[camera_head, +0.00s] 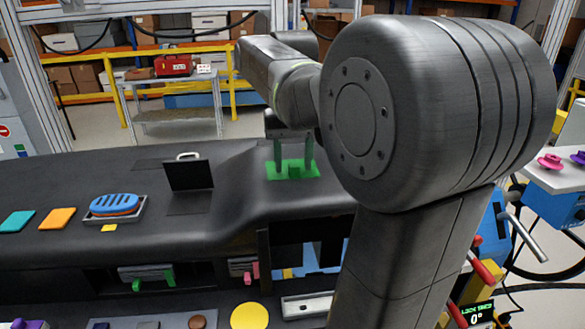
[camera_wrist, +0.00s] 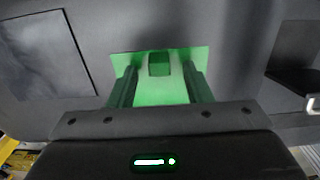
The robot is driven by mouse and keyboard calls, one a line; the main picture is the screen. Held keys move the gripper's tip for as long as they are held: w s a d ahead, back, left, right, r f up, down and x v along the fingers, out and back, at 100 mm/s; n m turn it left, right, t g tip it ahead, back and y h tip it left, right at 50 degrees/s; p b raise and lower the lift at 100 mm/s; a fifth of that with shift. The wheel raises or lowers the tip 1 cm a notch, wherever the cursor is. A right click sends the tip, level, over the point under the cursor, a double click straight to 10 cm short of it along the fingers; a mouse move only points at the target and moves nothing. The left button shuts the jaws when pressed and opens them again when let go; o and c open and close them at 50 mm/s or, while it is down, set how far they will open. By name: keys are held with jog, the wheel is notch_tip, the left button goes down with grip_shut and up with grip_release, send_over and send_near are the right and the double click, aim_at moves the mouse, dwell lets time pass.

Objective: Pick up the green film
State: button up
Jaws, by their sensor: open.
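The green film (camera_head: 310,172) lies flat on the dark dashboard top in the head view, with a small raised block standing up from it. In the wrist view the green film (camera_wrist: 160,92) is a bright sheet, and its darker green block (camera_wrist: 159,64) is near its far edge. My gripper (camera_head: 293,163) points down over the film. In the wrist view my gripper (camera_wrist: 160,72) is open, with one finger on each side of the block and clear gaps between. Whether the fingertips touch the sheet I cannot tell. My wrist hides the film's near edge.
A black upright panel with a white handle (camera_head: 188,156) stands left of the film. A blue oval piece in a tray (camera_head: 115,206) and orange (camera_head: 57,218) and teal (camera_head: 16,222) pads lie farther left. Open compartments are below the dashboard's front edge.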

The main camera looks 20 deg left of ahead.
grip_shut()
jog(key=shift+r, duration=0.1)
dwell(0.3)
